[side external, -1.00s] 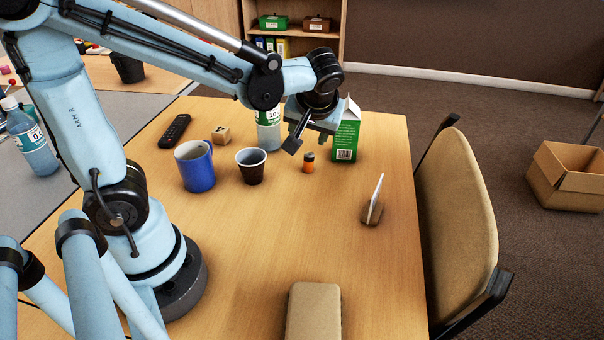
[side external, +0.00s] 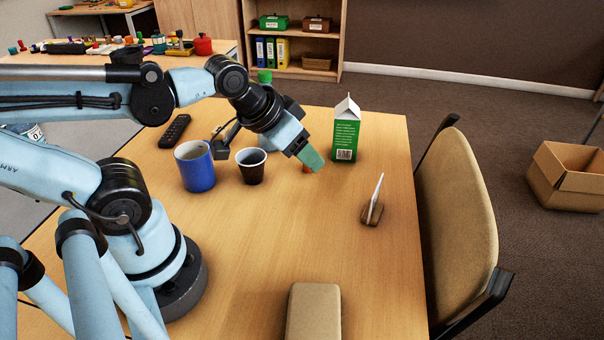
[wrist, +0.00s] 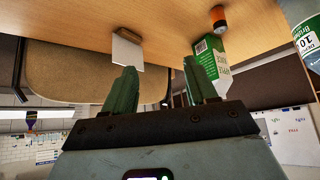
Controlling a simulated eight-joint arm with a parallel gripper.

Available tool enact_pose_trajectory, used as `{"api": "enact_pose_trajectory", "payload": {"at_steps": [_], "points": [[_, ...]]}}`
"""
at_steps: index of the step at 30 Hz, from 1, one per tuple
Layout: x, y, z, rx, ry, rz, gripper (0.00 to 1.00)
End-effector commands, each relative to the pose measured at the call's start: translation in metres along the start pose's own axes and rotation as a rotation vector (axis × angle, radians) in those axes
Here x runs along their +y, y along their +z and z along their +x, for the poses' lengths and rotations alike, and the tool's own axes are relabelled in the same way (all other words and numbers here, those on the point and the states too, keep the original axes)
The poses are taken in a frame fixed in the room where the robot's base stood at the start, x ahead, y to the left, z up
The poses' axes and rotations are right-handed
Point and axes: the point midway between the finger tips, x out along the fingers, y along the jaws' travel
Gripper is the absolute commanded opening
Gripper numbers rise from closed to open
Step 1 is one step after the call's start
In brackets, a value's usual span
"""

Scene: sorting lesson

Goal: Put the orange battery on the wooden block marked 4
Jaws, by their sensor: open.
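The orange battery (wrist: 218,16) with a dark end stands on the table at the top of the wrist view. In the side view only a sliver of the battery (side external: 306,169) shows behind my gripper (side external: 312,158). My gripper is open and empty, tilted down to the right. In the wrist view its two green fingers (wrist: 160,88) stand apart with nothing between them, and the battery is off beyond the right finger. The wooden block is hidden or nearly hidden behind my arm in the side view, and its mark cannot be read now.
A green and white carton (side external: 345,130) stands behind and right of my gripper. A dark cup (side external: 251,168) and a blue mug (side external: 195,168) stand left of it. A card in a holder (side external: 372,204) is at right, a brown case (side external: 313,312) in front. The table middle is clear.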

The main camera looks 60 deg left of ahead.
Motion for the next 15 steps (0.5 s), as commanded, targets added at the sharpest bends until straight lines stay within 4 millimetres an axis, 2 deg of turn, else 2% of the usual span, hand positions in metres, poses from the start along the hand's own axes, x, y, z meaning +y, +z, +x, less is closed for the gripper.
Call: {"api": "enact_pose_trajectory", "payload": {"at_steps": [8, 15], "points": [[-0.005, -0.006, 0.000, -0.030, -0.011, 0.000, 0.57], [-0.031, -0.035, 0.005, -0.188, -0.048, 0.009, 0.57]]}}
